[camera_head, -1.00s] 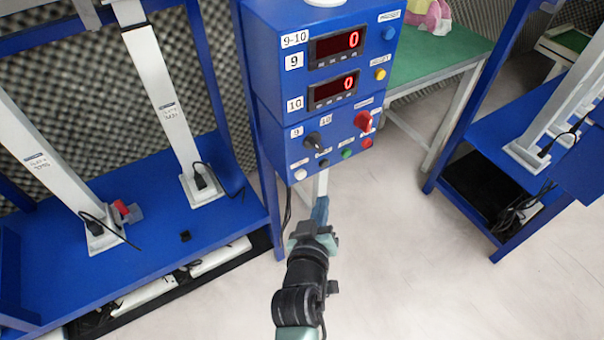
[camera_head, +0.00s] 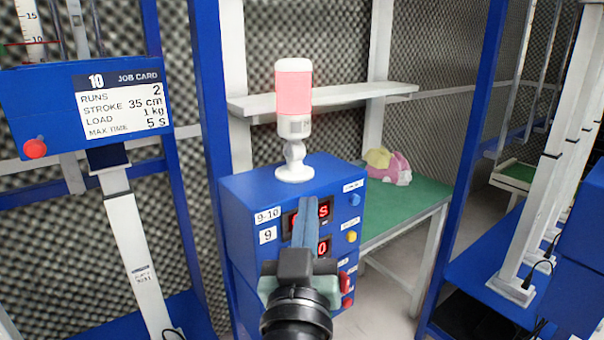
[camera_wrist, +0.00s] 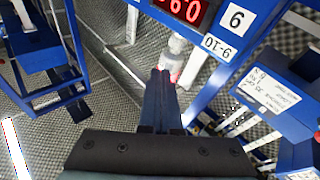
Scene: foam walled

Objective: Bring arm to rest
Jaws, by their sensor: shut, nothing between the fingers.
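My arm rises from the bottom of the head view, and my gripper (camera_head: 309,205) points up in front of the blue control box (camera_head: 262,190). The blue fingers are shut together with nothing between them. They cover part of the box's red number displays (camera_head: 322,247). In the wrist view my gripper (camera_wrist: 160,75) also shows shut, with the box's display (camera_wrist: 185,10) and the 9-10 label beyond it. I cannot tell how far the fingertips are from the box front.
A signal lamp (camera_head: 294,90) lit pinkish red stands on the box. A job card panel (camera_head: 123,100) with a red button is at left. A green-topped table (camera_head: 405,212) holds a pink and yellow plush toy (camera_head: 388,165). Blue frames stand on both sides.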

